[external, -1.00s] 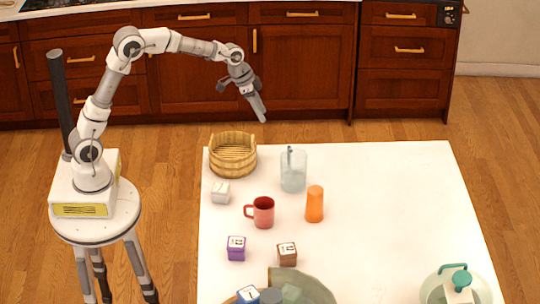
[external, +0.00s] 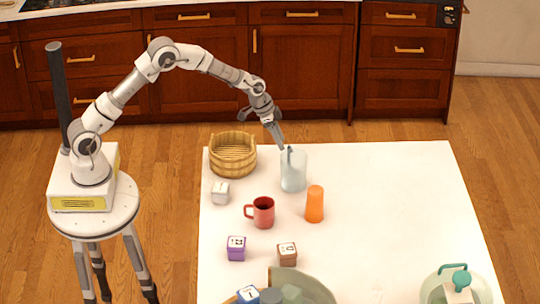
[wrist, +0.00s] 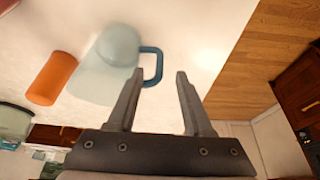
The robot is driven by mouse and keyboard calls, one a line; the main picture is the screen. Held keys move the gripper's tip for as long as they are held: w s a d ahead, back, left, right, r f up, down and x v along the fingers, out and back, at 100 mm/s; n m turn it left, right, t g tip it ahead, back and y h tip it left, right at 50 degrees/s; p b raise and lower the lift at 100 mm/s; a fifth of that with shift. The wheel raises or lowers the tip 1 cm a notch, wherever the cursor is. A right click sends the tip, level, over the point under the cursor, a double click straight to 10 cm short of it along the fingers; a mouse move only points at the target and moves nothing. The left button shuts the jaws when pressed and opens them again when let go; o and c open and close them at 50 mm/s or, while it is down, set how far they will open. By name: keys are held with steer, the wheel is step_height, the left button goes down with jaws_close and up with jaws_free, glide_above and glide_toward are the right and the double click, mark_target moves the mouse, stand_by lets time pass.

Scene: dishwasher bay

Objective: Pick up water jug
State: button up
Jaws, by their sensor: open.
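The water jug (external: 293,174) is a clear, pale blue jug standing upright near the back edge of the white table, right of the wooden basket. In the wrist view the jug (wrist: 108,65) lies just beyond my fingers, with its blue handle (wrist: 153,66) nearest the gap between the fingertips. My gripper (external: 282,147) is above and just behind the jug, at its handle side. In the wrist view my gripper (wrist: 155,78) is open with nothing between its fingers. Whether a finger touches the handle I cannot tell.
An orange cup (external: 315,204) stands close to the jug, front right. A red mug (external: 263,212) and a wooden basket (external: 233,155) are to its left. Several small lettered blocks, such as a purple one (external: 236,248), lie nearer the front. The table's right middle (external: 400,200) is clear.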

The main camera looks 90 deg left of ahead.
steer(key=shift+p+x, duration=0.9)
steer(key=shift+x, duration=1.85)
steer(key=shift+w, duration=0.15)
jaws_close()
steer(key=shift+r, duration=0.1)
